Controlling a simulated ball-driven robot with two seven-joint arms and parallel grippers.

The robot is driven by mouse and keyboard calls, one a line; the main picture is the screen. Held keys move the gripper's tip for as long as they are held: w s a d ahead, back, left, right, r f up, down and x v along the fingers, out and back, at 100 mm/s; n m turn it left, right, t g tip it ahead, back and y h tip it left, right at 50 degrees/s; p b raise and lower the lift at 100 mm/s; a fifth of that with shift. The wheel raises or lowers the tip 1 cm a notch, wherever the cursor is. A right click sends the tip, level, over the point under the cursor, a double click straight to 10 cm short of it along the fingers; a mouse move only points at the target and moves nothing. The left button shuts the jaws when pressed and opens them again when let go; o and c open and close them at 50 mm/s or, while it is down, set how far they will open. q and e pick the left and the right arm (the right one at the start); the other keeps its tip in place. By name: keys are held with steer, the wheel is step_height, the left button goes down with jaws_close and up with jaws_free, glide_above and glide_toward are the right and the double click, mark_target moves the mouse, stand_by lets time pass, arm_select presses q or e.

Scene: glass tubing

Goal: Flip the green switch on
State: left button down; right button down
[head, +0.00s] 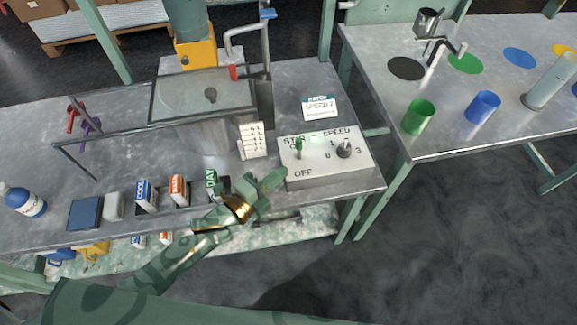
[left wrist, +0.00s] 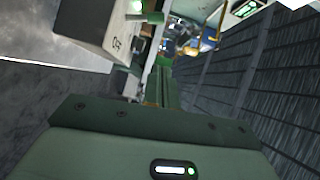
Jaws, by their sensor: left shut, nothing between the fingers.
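The green switch (head: 299,147) stands upright on the left part of a white control box (head: 328,168), between a partly hidden word at the top, which seems to be START, and the word OFF below. A green glow shows on the panel near it. My left gripper (head: 273,181) is shut and empty, just left of the box's front left corner and nearer to me than the switch. In the left wrist view the box (left wrist: 97,30) is at the upper left, with its OFF label, beside my left gripper's fingers (left wrist: 163,75). My right gripper is not in view.
A dial (head: 345,148) sits on the right of the box. Several small labelled cartons, one of them orange (head: 178,189), stand left of my gripper. A lidded metal vat (head: 200,95) stands behind. A second table (head: 460,140) with green and blue cups is at the right.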

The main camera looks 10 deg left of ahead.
arm_select(q)
steer(key=v, duration=0.5)
steer(key=shift+r+p, duration=0.4)
